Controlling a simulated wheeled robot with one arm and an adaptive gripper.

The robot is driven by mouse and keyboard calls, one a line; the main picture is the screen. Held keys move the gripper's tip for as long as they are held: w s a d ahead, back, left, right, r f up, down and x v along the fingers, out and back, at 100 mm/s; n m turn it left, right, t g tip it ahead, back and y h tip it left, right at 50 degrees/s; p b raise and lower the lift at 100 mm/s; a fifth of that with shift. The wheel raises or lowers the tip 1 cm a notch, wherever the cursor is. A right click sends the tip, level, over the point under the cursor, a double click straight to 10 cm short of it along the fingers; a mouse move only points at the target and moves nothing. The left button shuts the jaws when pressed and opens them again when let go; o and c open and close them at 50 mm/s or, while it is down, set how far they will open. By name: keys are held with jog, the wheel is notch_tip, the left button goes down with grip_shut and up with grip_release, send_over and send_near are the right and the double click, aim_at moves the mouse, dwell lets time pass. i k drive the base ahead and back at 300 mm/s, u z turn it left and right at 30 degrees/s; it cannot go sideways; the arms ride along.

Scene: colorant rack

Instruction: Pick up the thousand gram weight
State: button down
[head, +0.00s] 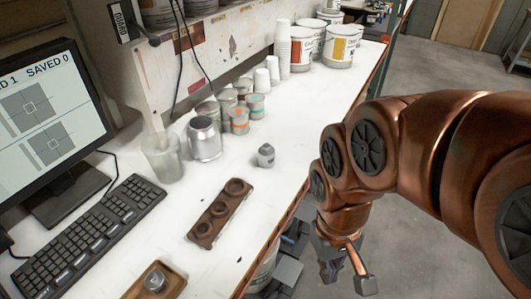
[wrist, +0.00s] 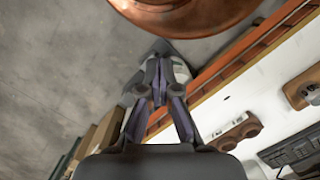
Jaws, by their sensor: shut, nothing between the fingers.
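A small grey metal piece with a knob on top (head: 265,156), shaped like a weight, stands upright alone on the white counter. I cannot read a marking on it. A smaller metal weight (head: 155,281) sits in a wooden tray (head: 172,291) at the near edge of the head view. My gripper (head: 331,272) hangs beyond the counter's right edge over the floor, apart from both pieces. In the wrist view my gripper (wrist: 159,98) has its fingers together with nothing between them.
A brown wooden block with round hollows (head: 205,232) lies nearer on the white counter (head: 245,195). A silver can (head: 205,139), small tins (head: 239,120) and a clear cup (head: 162,157) stand behind. A keyboard (head: 90,240) and monitor (head: 48,125) are left. Paint buckets (head: 341,46) stand far back.

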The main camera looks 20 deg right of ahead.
aim_at(267, 152)
jog(key=k, duration=1.3)
jog(key=u, duration=0.7)
jog(key=i, duration=1.05)
jog(key=z, duration=0.25)
